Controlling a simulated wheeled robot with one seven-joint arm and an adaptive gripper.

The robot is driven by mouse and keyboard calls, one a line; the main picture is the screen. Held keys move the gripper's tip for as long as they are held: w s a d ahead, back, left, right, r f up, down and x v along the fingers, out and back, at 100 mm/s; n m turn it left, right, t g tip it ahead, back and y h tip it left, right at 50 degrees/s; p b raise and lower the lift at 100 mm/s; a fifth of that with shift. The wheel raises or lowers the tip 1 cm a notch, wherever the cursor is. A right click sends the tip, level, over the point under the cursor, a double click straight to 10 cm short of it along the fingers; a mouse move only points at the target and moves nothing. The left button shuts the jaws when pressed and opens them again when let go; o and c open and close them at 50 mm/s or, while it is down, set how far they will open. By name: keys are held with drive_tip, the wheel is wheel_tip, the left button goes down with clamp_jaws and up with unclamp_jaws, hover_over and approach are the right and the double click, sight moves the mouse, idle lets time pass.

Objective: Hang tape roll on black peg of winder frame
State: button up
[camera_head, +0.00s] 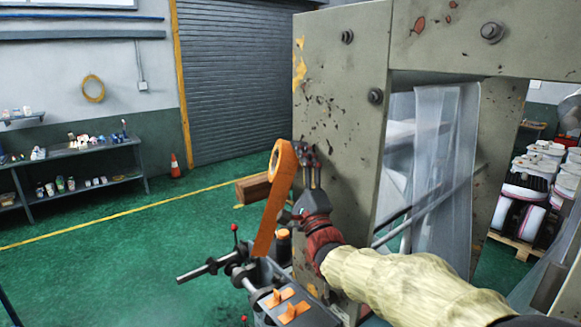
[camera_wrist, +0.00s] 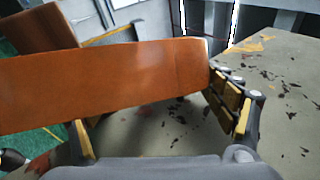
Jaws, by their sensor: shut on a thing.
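The orange tape roll (camera_head: 287,168) is held up beside the winder frame (camera_head: 335,130), with its pale core facing left. A long orange strip hangs from it towards the machine below. My gripper (camera_head: 306,152) is shut on the roll, at its right side in the head view. In the wrist view the orange tape (camera_wrist: 110,85) crosses the picture in front of my gripper (camera_wrist: 155,108) and hides part of the grip. The roll looks apart from the frame's painted face. I cannot make out for certain which part is the black peg.
Dark bolts (camera_head: 375,97) stick out of the frame. Below the strip are a metal bar (camera_head: 205,268), red-knobbed levers and orange clips (camera_head: 290,310). Clear film (camera_head: 432,140) hangs inside the frame.

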drive_tip(key=shift+w+a+f, duration=0.1)
drive_tip(key=shift+a+f, duration=0.05)
drive_tip(key=shift+f, duration=0.4)
drive_tip(key=o, duration=2)
drive_tip(key=shift+w+a+r, duration=0.1)
drive_tip(key=shift+a, duration=0.05)
drive_tip(key=shift+c, duration=0.2)
drive_tip(key=shift+r, duration=0.2)
